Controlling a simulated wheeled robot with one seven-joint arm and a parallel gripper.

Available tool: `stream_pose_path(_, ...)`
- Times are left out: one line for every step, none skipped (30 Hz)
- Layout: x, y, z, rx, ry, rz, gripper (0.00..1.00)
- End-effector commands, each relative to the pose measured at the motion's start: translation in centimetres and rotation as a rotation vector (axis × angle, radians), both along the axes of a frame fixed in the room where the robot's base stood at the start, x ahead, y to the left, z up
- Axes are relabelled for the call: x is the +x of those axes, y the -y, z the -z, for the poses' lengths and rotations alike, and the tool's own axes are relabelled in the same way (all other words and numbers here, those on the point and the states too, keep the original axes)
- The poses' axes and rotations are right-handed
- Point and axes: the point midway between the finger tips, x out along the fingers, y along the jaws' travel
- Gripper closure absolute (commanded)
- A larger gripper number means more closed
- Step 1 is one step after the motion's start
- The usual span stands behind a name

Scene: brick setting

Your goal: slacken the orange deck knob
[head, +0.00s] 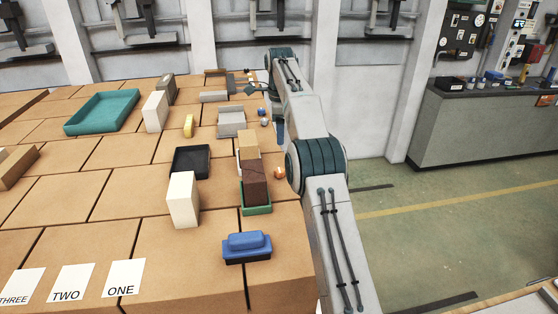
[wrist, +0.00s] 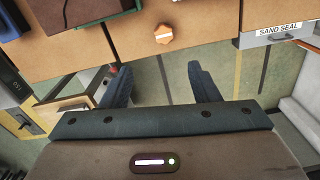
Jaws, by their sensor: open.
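The orange deck knob (head: 279,172) sits near the right edge of the brick-patterned deck (head: 120,152), just left of my arm in the head view. In the wrist view the knob (wrist: 164,33) is a faceted orange piece with a pale mark on its face, near the deck edge. My gripper (wrist: 162,78) is open, its two dark fingers spread wide with nothing between them. The knob lies beyond the fingertips, roughly in line with the gap and apart from both. I cannot make out the fingers clearly in the head view.
Left of the knob stands a dark brown block (head: 255,185) in a green tray (head: 257,210). A white block (head: 183,200), a black tray (head: 191,161) and a blue-handled piece (head: 247,246) are nearby. A "SAND SEAL" label (wrist: 278,29) is right of the knob in the wrist view.

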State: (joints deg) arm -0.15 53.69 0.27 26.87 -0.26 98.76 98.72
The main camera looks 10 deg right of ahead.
Motion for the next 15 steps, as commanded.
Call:
stream_pose_path(0.4, 0.0, 0.0, 0.001, -0.004, 0.033, 0.45)
stream_pose_path(0.6, 0.0, 0.2, 0.001, -0.007, 0.052, 0.45)
stream_pose_path(0.7, 0.0, 0.4, 0.001, -0.008, 0.072, 0.45)
stream_pose_path(0.8, 0.0, 0.5, 0.001, -0.01, 0.086, 0.45)
stream_pose_path(0.9, 0.0, 0.6, 0.001, -0.012, 0.095, 0.45)
stream_pose_path(0.9, 0.0, 0.7, 0.001, -0.012, 0.106, 0.45)
stream_pose_path(1.0, 0.0, 0.8, 0.001, -0.013, 0.111, 0.45)
stream_pose_path(1.0, 0.0, 0.9, 0.001, -0.013, 0.115, 0.45)
stream_pose_path(1.0, 0.0, 1.0, 0.001, -0.014, 0.117, 0.45)
stream_pose_path(1.0, 0.0, 1.1, 0.001, -0.014, 0.118, 0.45)
stream_pose_path(1.0, 0.0, 1.3, 0.001, -0.014, 0.118, 0.45)
stream_pose_path(1.0, 0.0, 1.5, 0.001, -0.014, 0.117, 0.45)
stream_pose_path(1.0, 0.0, 1.7, 0.001, -0.014, 0.117, 0.45)
stream_pose_path(1.0, 0.0, 1.9, 0.002, -0.015, 0.117, 0.45)
stream_pose_path(1.1, 0.0, 2.3, 0.001, -0.014, 0.117, 0.45)
